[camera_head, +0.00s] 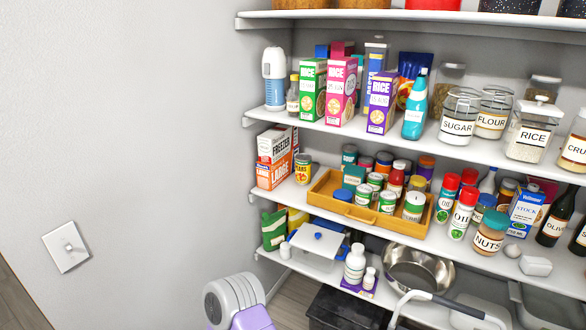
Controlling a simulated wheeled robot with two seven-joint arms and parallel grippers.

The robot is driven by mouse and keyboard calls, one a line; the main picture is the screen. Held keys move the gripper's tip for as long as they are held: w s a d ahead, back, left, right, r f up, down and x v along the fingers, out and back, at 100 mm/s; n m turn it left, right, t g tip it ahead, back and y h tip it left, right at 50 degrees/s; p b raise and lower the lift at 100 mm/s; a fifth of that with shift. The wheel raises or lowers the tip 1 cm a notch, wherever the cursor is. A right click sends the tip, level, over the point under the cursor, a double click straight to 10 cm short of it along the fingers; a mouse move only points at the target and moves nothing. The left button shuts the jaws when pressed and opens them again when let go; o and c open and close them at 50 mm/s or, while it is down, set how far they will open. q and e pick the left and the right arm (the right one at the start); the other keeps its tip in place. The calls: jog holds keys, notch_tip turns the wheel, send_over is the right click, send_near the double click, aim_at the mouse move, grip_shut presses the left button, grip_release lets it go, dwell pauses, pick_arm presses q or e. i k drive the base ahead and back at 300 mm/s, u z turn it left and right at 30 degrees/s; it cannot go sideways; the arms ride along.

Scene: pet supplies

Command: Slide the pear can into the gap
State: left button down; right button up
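A can with a yellow-orange label (303,168) stands upright on the middle shelf (285,195). Its lettering is small but looks like "PEARS", so I take it as the pear can. It stands just right of the freezer and large bag boxes and left of a wooden tray (375,217). The tray holds several upright cans in rows, with a teal-lidded can (353,177) near its left end. I cannot tell exactly which space is the gap; a narrow bare strip of shelf shows between the pear can and the tray. Neither of my grippers is in view.
Orange and red boxes (275,157) stand at the shelf's left end. Red-capped bottles (463,212) and a nuts jar (490,233) stand right of the tray. Rice boxes (341,91) stand on the shelf above.

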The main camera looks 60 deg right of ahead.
aim_at(303, 161)
jog(key=z, duration=1.95)
jog(key=k, duration=0.65)
jog(key=u, duration=0.55)
jog(key=i, duration=1.4)
jog(key=z, duration=0.7)
